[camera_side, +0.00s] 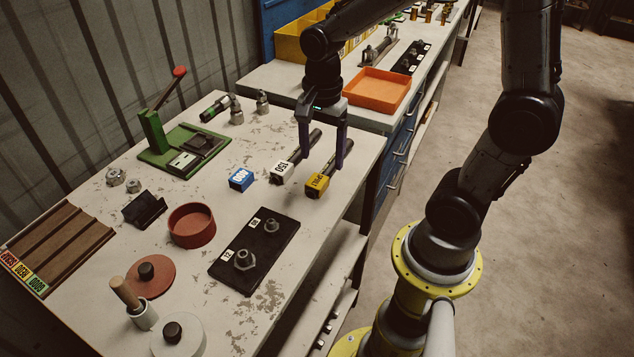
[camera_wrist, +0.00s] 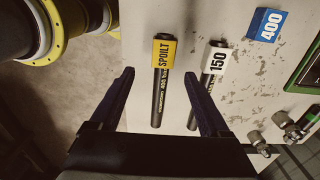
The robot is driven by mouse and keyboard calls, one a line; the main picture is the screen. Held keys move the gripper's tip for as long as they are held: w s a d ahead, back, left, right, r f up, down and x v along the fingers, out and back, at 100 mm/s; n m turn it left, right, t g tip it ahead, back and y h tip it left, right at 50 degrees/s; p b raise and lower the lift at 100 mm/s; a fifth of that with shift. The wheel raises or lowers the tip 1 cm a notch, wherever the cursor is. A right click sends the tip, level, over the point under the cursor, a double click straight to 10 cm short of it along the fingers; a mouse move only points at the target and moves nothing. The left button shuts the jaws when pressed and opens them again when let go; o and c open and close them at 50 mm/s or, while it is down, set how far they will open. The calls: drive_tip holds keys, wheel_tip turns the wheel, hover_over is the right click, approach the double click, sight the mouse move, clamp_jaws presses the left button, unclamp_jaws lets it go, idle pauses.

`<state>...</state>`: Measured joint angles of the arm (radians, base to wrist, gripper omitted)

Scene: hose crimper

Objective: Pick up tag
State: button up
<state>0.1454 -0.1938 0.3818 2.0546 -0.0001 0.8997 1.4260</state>
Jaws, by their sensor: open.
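A yellow tag (camera_side: 317,185) reading SPOILT sits on the end of a black hose. It also shows in the wrist view (camera_wrist: 164,53). A white tag (camera_side: 281,173) reading 150 sits on a second hose to its left; in the wrist view it is to the right (camera_wrist: 216,60). A blue tag (camera_side: 241,179) reading 400 lies loose on the bench; it also shows in the wrist view (camera_wrist: 267,24). My gripper (camera_side: 321,161) is open and empty over the hoses. In the wrist view, the yellow-tagged hose shows between the fingertips (camera_wrist: 158,72).
A green lever press (camera_side: 186,148) and metal fittings (camera_side: 236,112) stand left of the hoses. A black plate with fittings (camera_side: 270,245) and a red round dish (camera_side: 191,225) lie nearer. An orange tray (camera_side: 377,90) is behind on another bench.

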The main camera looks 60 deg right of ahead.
sight(318, 179)
drive_tip(key=shift+w+a+f, duration=0.15)
drive_tip(key=shift+a+f, duration=0.05)
drive_tip(key=shift+f, duration=1.3)
drive_tip(key=shift+w+a+f, duration=0.1)
drive_tip(key=shift+a+f, duration=0.05)
drive_tip(key=shift+f, duration=1.3)
clamp_jaws()
